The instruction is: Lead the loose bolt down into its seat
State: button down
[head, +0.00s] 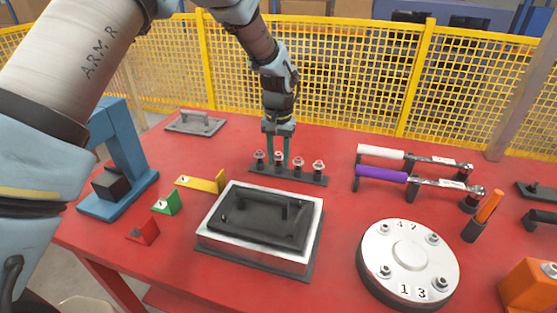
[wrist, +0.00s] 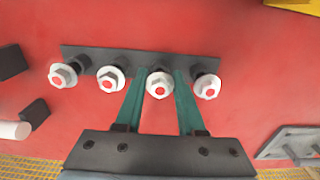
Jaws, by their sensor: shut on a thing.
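A dark rack (head: 290,174) on the red table holds a row of upright bolts with pale washers and mostly red-marked heads. My gripper (head: 279,152) is down at the rack from above. Its green fingers are shut on the second bolt from the left (head: 279,158), which is the third from the left in the wrist view (wrist: 160,84). That bolt stands in line with its neighbours; its lower end is hidden. A round white flange (head: 409,260) at the front right carries bolts around its rim and number tags. I cannot tell whether any of those is loose.
A black-lidded metal box (head: 262,222) stands in front of the rack. Two torque wrenches (head: 415,175) lie on a stand to the right. A blue press frame (head: 117,160), coloured blocks and a yellow gauge (head: 203,184) are left. Yellow mesh fencing (head: 340,75) runs behind.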

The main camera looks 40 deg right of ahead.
aim_at(277, 155)
jog(key=r, duration=0.6)
jog(key=r+b, duration=0.1)
jog(key=r, duration=0.2)
jog(key=shift+s+a+r, duration=0.15)
jog(key=shift+a+r, duration=0.1)
jog(key=shift+a, duration=0.1)
jog(key=s+a+n+p, duration=0.4)
jog(key=a+p, duration=0.5)
jog(key=a, duration=0.6)
jog(key=shift+s+a+r, duration=0.15)
jog(key=shift+s+r, duration=0.15)
jog(key=shift+s, duration=0.2)
jog(key=shift+p, duration=0.4)
jog(key=shift+f+b, duration=1.45)
jog(key=shift+f, duration=0.65)
jog(key=shift+f+b, duration=0.85)
jog(key=shift+f, duration=0.5)
jog(key=shift+c, duration=2.2)
grip_release()
